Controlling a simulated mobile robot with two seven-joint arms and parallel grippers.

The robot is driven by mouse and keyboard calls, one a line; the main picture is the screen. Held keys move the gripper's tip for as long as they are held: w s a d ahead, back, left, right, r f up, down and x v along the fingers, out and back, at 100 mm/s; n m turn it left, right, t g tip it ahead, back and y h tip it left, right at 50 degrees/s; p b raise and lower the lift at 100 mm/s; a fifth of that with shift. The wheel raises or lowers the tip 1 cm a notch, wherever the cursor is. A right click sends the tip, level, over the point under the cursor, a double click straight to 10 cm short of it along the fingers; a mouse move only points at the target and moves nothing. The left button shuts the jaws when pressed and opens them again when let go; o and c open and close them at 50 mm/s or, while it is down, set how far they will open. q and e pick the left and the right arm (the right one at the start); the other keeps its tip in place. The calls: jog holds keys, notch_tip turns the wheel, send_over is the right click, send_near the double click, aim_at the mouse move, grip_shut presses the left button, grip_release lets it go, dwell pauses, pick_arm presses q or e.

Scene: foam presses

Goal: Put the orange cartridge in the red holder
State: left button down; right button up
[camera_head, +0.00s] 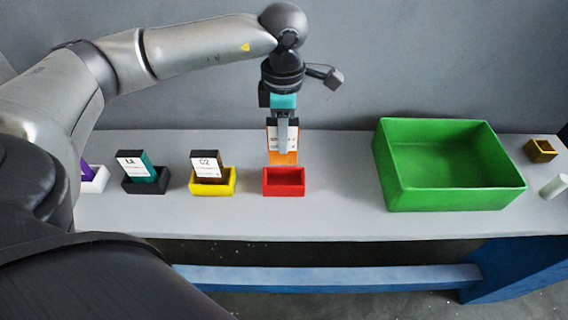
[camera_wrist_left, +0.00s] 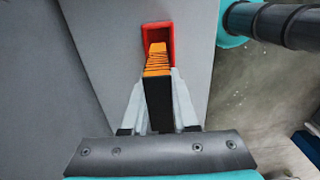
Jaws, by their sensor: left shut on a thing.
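The orange cartridge (camera_head: 283,156) has a white label and a dark upper part. My left gripper (camera_head: 284,135) is shut on it and holds it upright by its upper part, above the red holder (camera_head: 284,190). In the left wrist view, the cartridge (camera_wrist_left: 158,62) is between the fingers of my left gripper (camera_wrist_left: 159,100). Its orange end overlaps the opening of the red holder (camera_wrist_left: 157,27). Whether the lower end is inside the holder or just behind it I cannot tell. My right gripper is not in view.
Left of the red holder stand a yellow holder (camera_head: 212,189) with a brown cartridge, a black holder (camera_head: 146,187) with a teal cartridge, and a white holder (camera_head: 97,184) with a purple one. A green bin (camera_head: 450,197) is at the right. A small brown box (camera_head: 540,151) is farther right.

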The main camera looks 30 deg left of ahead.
pick_arm(q)
notch_tip(320, 180, down, 9)
jog(key=shift+f, duration=0.1)
dwell(0.3)
jog(key=shift+f, duration=0.1)
jog(key=c, duration=0.7)
grip_release()
notch_tip(320, 180, up, 12)
jog(key=shift+r, duration=0.2)
